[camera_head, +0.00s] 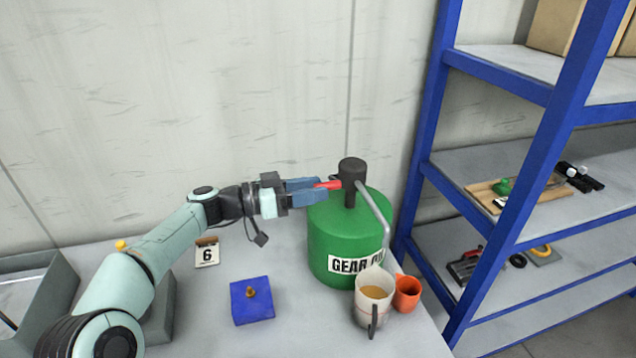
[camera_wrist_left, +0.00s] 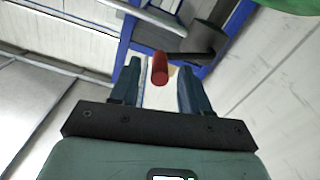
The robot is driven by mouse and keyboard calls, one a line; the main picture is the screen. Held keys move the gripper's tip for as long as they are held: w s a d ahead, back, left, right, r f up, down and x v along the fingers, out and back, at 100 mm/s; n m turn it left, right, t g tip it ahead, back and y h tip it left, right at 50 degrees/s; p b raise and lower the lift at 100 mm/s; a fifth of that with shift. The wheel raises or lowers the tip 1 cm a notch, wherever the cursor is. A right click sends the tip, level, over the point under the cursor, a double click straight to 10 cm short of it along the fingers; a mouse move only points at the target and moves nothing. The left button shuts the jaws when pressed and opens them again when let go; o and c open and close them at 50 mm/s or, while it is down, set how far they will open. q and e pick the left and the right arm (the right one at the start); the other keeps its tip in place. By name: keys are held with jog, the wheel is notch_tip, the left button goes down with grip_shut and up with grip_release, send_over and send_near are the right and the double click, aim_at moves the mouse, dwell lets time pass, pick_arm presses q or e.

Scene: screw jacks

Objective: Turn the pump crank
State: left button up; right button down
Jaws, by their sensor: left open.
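A green drum labelled GEAR OIL (camera_head: 335,240) stands on the table. A dark pump head (camera_head: 352,172) rises from its top, with a grey spout pipe (camera_head: 374,215) bending down on the right. The pump crank's red handle (camera_head: 328,185) points left from the pump. My left gripper (camera_head: 318,190) is open at the handle, its fingers reaching over the drum's left side. In the left wrist view the red handle (camera_wrist_left: 160,68) shows between the two open fingers, near their tips. I cannot tell whether they touch it. My right gripper is not in view.
A white cup with brown liquid (camera_head: 370,305) stands under the spout, beside an orange cup (camera_head: 407,293). A blue block (camera_head: 252,303) and a number 6 card (camera_head: 207,252) lie left of the drum. A blue-framed shelf (camera_head: 490,195) stands close on the right.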

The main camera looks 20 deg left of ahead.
pick_arm(q)
jog(key=shift+x, duration=0.85)
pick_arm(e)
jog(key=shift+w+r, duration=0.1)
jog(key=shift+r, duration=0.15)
pick_arm(q)
grip_shut()
